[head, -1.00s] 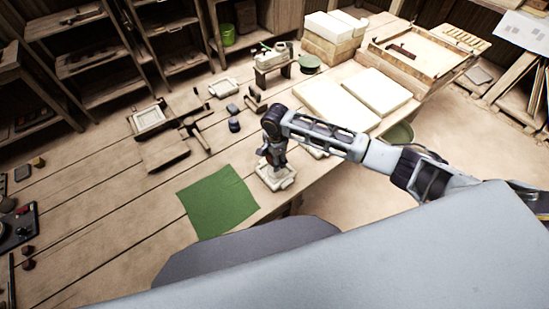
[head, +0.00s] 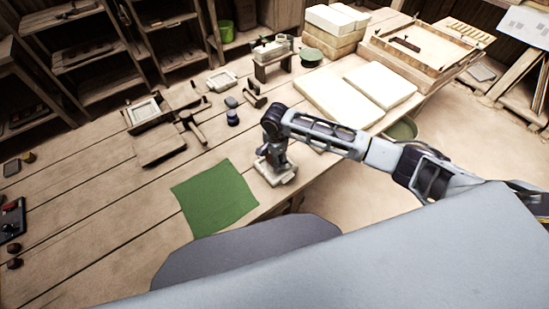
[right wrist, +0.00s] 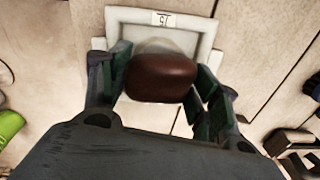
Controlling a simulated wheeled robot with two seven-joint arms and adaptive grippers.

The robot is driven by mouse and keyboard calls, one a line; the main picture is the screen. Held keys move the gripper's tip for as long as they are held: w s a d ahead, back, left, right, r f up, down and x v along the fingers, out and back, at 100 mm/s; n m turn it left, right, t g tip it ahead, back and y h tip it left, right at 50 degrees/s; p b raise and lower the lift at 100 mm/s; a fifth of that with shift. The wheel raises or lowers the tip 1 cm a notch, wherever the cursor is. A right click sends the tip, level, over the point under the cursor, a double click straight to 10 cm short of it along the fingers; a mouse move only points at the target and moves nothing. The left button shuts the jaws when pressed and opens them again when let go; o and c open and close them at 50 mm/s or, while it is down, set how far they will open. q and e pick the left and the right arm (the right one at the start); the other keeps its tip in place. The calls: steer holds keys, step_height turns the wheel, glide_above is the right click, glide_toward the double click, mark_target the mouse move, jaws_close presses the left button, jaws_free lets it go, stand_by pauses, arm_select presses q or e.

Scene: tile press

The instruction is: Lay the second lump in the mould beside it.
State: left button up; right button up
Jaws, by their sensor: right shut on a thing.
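My right gripper (head: 271,165) is shut on a reddish-brown lump (right wrist: 162,78), with one finger on each side of it in the right wrist view. The lump is over a pale mould (right wrist: 207,27) with a small number label on its far rim. A pale rounded shape (right wrist: 160,45) shows in the mould just behind the lump; I cannot tell whether it is another lump. I also cannot tell whether the held lump touches the mould floor. In the head view the mould (head: 290,175) is at the table's near edge, partly hidden by the gripper. My left gripper is out of view.
A green mat (head: 214,197) lies left of the mould. Wooden tools and a press frame (head: 146,111) lie farther back. White slabs (head: 339,99) lie to the right. Several dark pieces (head: 15,264) are at the far left. The table's left middle is clear.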

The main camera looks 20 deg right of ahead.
steer(key=shift+f, duration=0.85)
steer(key=o, duration=1.3)
steer(key=shift+c, duration=0.2)
steer(key=shift+f, duration=0.1)
step_height(320, 180, up, 12)
steer(key=shift+s, duration=0.2)
steer(key=shift+s, duration=0.1)
